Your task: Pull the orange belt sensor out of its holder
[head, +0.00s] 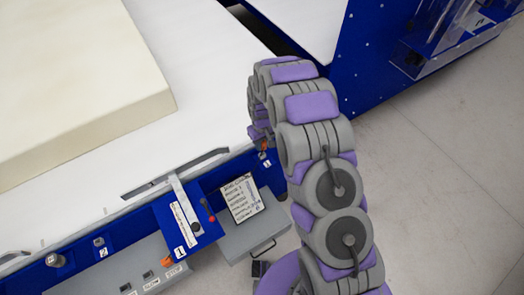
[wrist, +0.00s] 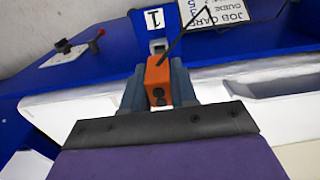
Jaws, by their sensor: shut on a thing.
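The orange belt sensor (wrist: 157,76) is between the two fingers of my gripper (wrist: 158,88) in the wrist view. My gripper is shut on it. A thin dark cable runs up from the sensor. The grey holder (wrist: 158,46) shows just behind the sensor, below a white label with a 1. I cannot tell whether sensor and holder touch. In the head view a small orange spot of the sensor (head: 264,146) shows at the machine's blue edge, with my arm's end beside it. My fingertips are mostly hidden there.
A pale foam block (head: 80,85) lies on the white belt (head: 195,75). A blue bracket with a lever (head: 187,215) and a job card (head: 241,198) sit at the near edge. A grey control box (head: 140,275) is at lower left. Bare floor (head: 440,170) lies to the right.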

